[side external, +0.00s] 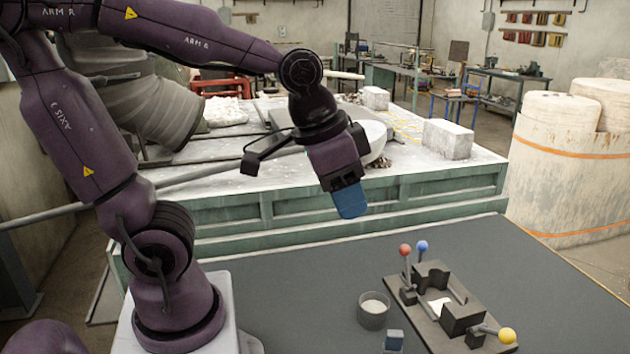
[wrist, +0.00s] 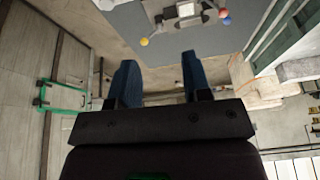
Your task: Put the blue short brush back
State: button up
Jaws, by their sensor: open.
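My gripper (side external: 349,203) is raised above the far edge of the dark table, with blue fingers pointing down. In the wrist view its two fingers (wrist: 159,62) stand apart with nothing between them. A small block with a blue face (side external: 393,340) sits on the table near the front. I cannot tell which of these is the blue short brush; no bristles show. My gripper is well apart from both.
A yellow-knobbed handle (side external: 506,335) sticks out at the fixture's front right. A glass cup (side external: 373,311) with pale contents stands left of the fixture. The dark table (side external: 300,280) is clear at left.

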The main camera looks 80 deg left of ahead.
jog(key=shift+n+t, duration=0.6)
jog(key=shift+t, duration=0.1)
jog(key=s, duration=0.1)
jog(key=s+r, duration=0.1)
jog(key=s, duration=0.1)
jog(key=s+r, duration=0.1)
jog(key=shift+s+a+r, duration=0.15)
jog(key=shift+s+a, duration=0.05)
jog(key=shift+s, duration=0.05)
dwell(0.3)
